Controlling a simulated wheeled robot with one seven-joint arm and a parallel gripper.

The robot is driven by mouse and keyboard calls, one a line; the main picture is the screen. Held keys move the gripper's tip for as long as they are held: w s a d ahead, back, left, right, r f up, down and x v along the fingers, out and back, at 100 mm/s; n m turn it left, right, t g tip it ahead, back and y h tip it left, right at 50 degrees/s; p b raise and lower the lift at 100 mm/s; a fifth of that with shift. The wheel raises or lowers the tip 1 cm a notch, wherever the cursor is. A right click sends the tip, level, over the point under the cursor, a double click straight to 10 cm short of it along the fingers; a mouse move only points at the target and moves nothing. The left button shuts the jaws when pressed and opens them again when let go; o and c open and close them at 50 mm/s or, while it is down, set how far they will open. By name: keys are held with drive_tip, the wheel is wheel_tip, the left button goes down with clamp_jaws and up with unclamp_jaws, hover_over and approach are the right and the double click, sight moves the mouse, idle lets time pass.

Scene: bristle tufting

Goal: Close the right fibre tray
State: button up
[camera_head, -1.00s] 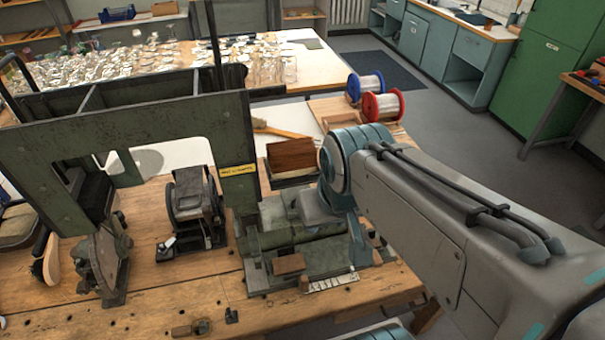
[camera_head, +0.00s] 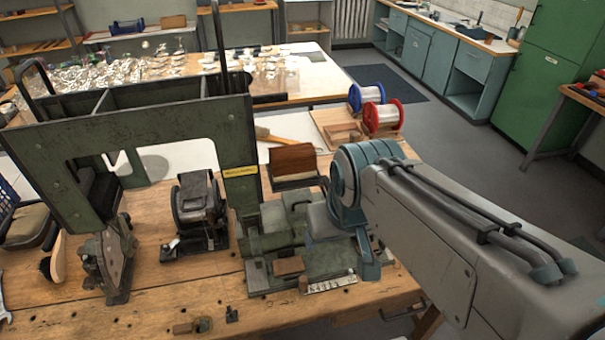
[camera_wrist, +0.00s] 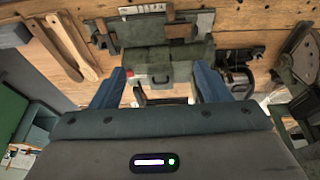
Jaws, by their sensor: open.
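A grey-green bench machine (camera_head: 285,245) stands at the right of the workbench, with a small brown block and a white label strip at its front. Behind it is an open-looking dark tray with a brown upright panel (camera_head: 293,160); I cannot tell surely whether this is the right fibre tray. My gripper's blue fingers are wide apart with nothing clearly held. A dark frame (camera_wrist: 165,100) shows between them; contact cannot be told. In the head view my arm hides part of the machine's right side.
A green frame (camera_head: 130,140) with a yellow label stands left of the machine. A dark wheeled device (camera_head: 200,212) sits beneath it. Blue and red spools (camera_head: 383,117) stand behind my arm. A brush (camera_head: 285,136) lies behind the tray. Open floor is at right.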

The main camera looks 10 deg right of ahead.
drive_tip(key=shift+w+d+f, duration=0.1)
drive_tip(key=shift+w+d, duration=0.1)
drive_tip(key=shift+w, duration=0.2)
drive_tip(key=c, duration=0.5)
drive_tip(key=shift+g+y, duration=0.5)
drive_tip(key=shift+y, duration=0.1)
drive_tip(key=w, duration=0.1)
drive_tip(key=w+d+b, duration=0.2)
drive_tip(key=shift+w+f, duration=0.2)
drive_tip(key=shift+w, duration=0.2)
clamp_jaws()
drive_tip(key=w+d+f+n+t+y+b, duration=0.1)
drive_tip(key=w+d+f+y+b, duration=0.1)
drive_tip(key=w+d, duration=0.6)
drive_tip(key=w+d+f+t+y+b, duration=0.1)
drive_tip(key=w+d+f+y+b, duration=0.15)
drive_tip(key=w+d, duration=0.55)
drive_tip(key=w+a+f+p, duration=0.1)
drive_tip(key=a+f+p, duration=0.2)
drive_tip(key=a+f, duration=0.4)
drive_tip(key=shift+w, duration=0.2)
